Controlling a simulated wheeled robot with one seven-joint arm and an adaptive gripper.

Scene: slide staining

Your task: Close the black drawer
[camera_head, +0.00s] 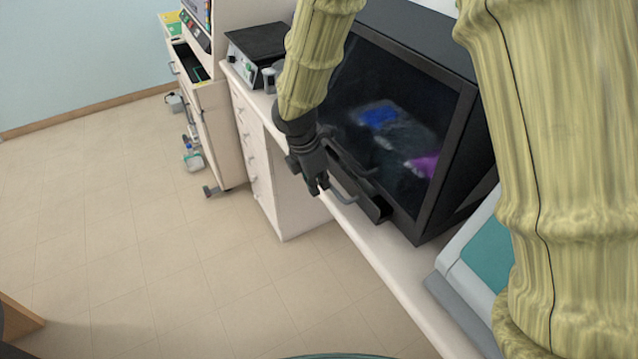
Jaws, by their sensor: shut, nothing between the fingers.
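The black drawer (374,207) sticks out a little from the lower front of a large black machine (452,165) with a dark glossy front. A grey curved handle (345,198) is on the drawer's front. My gripper (319,190) is shut and empty, pointing down just left of the handle. I cannot tell whether its fingers touch the handle. My gripper and arm hide the left part of the drawer.
The machine stands on a white counter (385,255) above white drawers (256,160). A small black-topped device (258,42) is at the far end. A teal and white item (488,250) lies near right. Open floor is at left, with an open cart drawer (190,62) beyond.

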